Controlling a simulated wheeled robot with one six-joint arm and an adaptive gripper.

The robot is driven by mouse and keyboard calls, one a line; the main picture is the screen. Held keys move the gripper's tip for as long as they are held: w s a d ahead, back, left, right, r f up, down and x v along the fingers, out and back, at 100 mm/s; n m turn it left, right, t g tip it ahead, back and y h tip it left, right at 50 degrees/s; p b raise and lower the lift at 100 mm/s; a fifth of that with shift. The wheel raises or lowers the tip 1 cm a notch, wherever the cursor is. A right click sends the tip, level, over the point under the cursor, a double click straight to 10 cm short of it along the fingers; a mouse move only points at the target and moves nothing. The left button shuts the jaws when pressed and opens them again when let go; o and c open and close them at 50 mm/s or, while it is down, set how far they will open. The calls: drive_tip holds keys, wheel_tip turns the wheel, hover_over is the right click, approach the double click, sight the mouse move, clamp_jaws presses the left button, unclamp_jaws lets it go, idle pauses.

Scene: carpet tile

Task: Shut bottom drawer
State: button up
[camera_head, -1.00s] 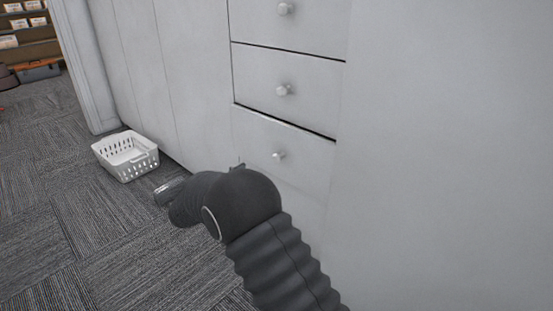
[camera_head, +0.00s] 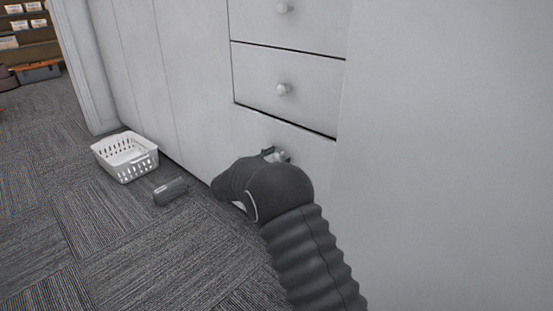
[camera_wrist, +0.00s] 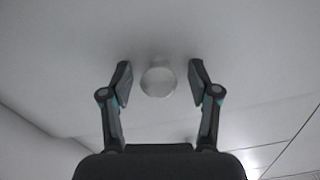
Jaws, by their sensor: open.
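The bottom drawer (camera_head: 312,147) is the lowest in a white cabinet column. A dark gap runs along its top edge, and its lower part is hidden behind my arm. My gripper (camera_head: 276,156) is at the drawer's front, mostly hidden by my arm in the head view. In the wrist view my gripper (camera_wrist: 159,82) is open, with one finger on each side of the round drawer knob (camera_wrist: 158,80). Both fingers stand apart from the knob. The knob also shows partly in the head view (camera_head: 283,156).
Two drawers with knobs, a middle one (camera_head: 300,88) and an upper one (camera_head: 315,22), are above. The carpet in front is otherwise clear.

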clamp_jaws()
drive_tip(key=shift+p+x, duration=0.4)
drive_tip(key=shift+x, duration=0.9)
drive_tip(key=shift+r, duration=0.1)
unclamp_jaws()
drive_tip(key=shift+w+d, duration=0.1)
drive_tip(key=v, duration=1.2)
